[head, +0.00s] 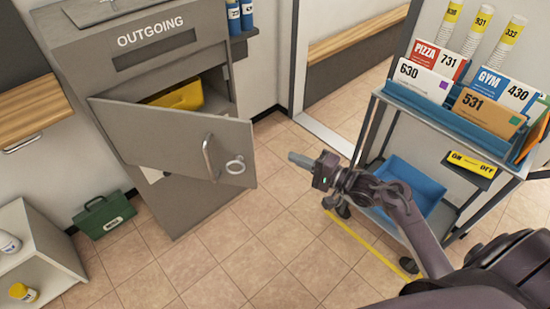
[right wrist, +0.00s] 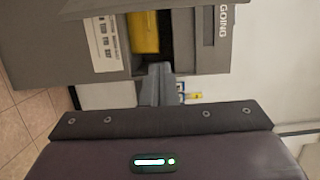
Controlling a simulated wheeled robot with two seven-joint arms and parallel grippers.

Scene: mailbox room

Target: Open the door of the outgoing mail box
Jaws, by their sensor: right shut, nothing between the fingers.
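The grey outgoing mail box (head: 140,60) stands at the upper left of the head view. My left gripper is not in view.
A cart (head: 378,100) with mail, tubes and a blue bin (head: 412,185) stands on the right, close to my right arm. A low shelf (head: 40,250) stands at lower left. Tiled floor lies clear between box and cart.

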